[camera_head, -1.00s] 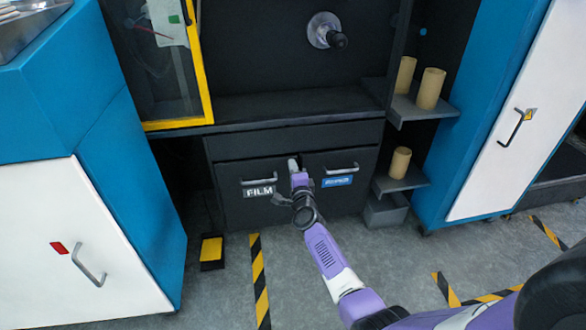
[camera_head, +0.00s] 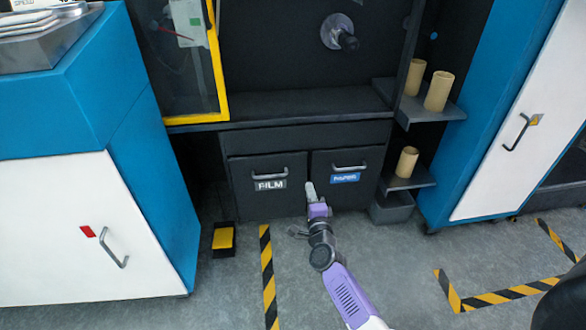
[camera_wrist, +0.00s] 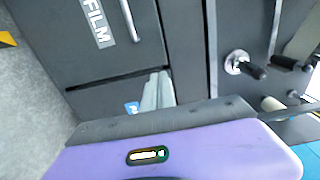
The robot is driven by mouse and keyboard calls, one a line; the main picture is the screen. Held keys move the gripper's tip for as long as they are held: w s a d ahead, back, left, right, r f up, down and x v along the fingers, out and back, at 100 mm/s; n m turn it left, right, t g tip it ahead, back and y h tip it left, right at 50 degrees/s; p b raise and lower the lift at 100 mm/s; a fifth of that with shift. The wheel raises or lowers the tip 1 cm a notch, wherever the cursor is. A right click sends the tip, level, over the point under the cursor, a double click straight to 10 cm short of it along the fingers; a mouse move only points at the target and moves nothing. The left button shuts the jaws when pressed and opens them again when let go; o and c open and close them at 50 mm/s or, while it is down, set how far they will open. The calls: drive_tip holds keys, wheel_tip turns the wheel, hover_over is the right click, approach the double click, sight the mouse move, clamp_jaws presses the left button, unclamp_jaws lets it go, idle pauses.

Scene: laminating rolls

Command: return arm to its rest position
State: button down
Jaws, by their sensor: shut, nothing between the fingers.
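My gripper (camera_head: 310,190) is at the end of my purple and grey arm, in front of the two lower drawers and low above the floor. Its fingers are together with nothing between them. In the wrist view the shut fingers (camera_wrist: 158,92) show in front of the dark cabinet face. The FILM drawer (camera_head: 267,200) is left of the gripper and the PAPER drawer (camera_head: 345,190) is behind it to the right. Both drawers look shut. The FILM label also shows in the wrist view (camera_wrist: 97,22).
Brown cardboard cores (camera_head: 438,92) stand on side shelves at the right. A blue and white cabinet (camera_head: 85,230) stands at the left and another (camera_head: 500,120) at the right. A yellow-topped pedal (camera_head: 223,240) sits on the floor by striped tape (camera_head: 267,280). Grey floor in front is clear.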

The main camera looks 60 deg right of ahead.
drive_tip(key=shift+a, duration=0.1)
drive_tip(key=s+a+r+n+t+y, duration=0.2)
drive_tip(key=s+a+r+n, duration=0.1)
drive_tip(key=a+n, duration=0.35)
drive_tip(key=s+a+r+n+t+y, duration=0.1)
drive_tip(key=s+a+r+n+y, duration=0.15)
drive_tip(key=a+n, duration=0.4)
drive_tip(key=s+a+r+n+t+y, duration=0.1)
drive_tip(key=s+a+r+n+t, duration=0.2)
drive_tip(key=a, duration=0.6)
drive_tip(key=s+a+r+n+g+y, duration=0.1)
drive_tip(key=s+a+r+n+y, duration=0.1)
drive_tip(key=s+a+n+y, duration=0.5)
drive_tip(key=s+a+r+n+g+y, duration=0.1)
drive_tip(key=s+a+r+n+g, duration=0.3)
drive_tip(key=s+a, duration=0.7)
wheel_tip(320, 180, up, 30)
drive_tip(key=n+t+p, duration=0.1)
drive_tip(key=t+p, duration=0.1)
drive_tip(key=p, duration=2.9)
drive_tip(key=shift+s+d, duration=0.45)
